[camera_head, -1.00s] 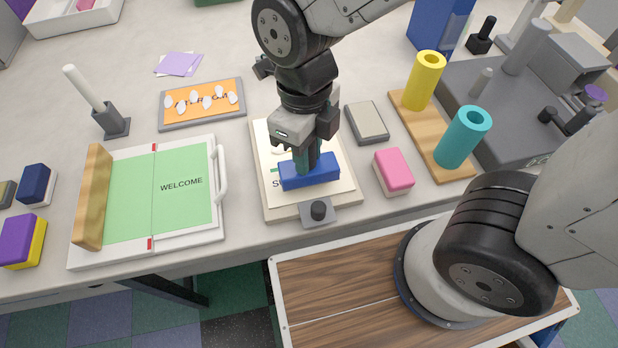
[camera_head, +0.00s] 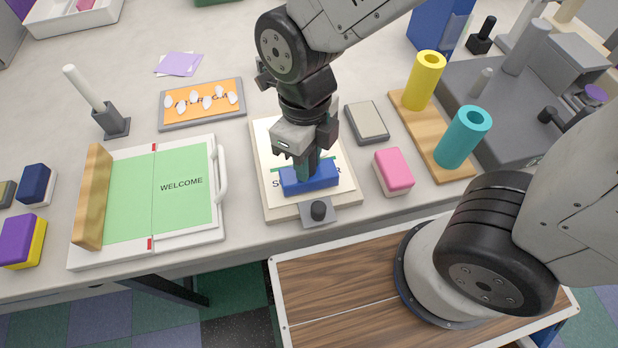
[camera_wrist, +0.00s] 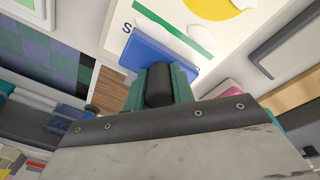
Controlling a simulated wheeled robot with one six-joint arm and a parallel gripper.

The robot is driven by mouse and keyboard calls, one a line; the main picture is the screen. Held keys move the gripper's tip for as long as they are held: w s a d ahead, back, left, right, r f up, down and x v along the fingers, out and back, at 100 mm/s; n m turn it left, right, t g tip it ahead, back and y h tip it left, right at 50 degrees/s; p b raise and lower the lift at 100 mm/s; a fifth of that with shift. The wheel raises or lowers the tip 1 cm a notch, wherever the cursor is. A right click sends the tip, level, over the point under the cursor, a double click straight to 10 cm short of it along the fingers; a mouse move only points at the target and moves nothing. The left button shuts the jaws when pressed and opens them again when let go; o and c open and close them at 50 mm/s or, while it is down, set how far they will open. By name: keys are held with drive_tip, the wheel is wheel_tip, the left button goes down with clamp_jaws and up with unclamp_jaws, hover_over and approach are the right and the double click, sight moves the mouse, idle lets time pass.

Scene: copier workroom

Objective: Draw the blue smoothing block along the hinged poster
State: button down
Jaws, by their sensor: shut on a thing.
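The blue smoothing block (camera_head: 309,180) is in my gripper (camera_head: 308,165), which is shut on it from above. The block is over the near part of a cream poster (camera_head: 262,140) on a pale board (camera_head: 272,213); I cannot tell whether it touches the paper. A grey clamp or hinge piece with a black knob (camera_head: 318,211) is at the board's near edge. The poster has dark lettering and a green stripe, partly hidden by the gripper. In the wrist view the block (camera_wrist: 150,62) lies across the poster (camera_wrist: 185,28), beside the green stripe and a yellow shape.
A pink block (camera_head: 394,170) and a grey pad (camera_head: 367,122) stand right of the board. Farther right, a wooden stand (camera_head: 420,130) holds yellow and teal cylinders. A green WELCOME sheet (camera_head: 180,205) lies in a white frame to the left. An orange board (camera_head: 215,88) is behind.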

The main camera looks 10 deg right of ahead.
drive_tip(key=shift+f, duration=0.15)
idle(0.3)
drive_tip(key=shift+w, duration=0.1)
drive_tip(key=shift+w, duration=1.75)
drive_tip(key=shift+w, duration=1.75)
drive_tip(key=shift+w, duration=1.85)
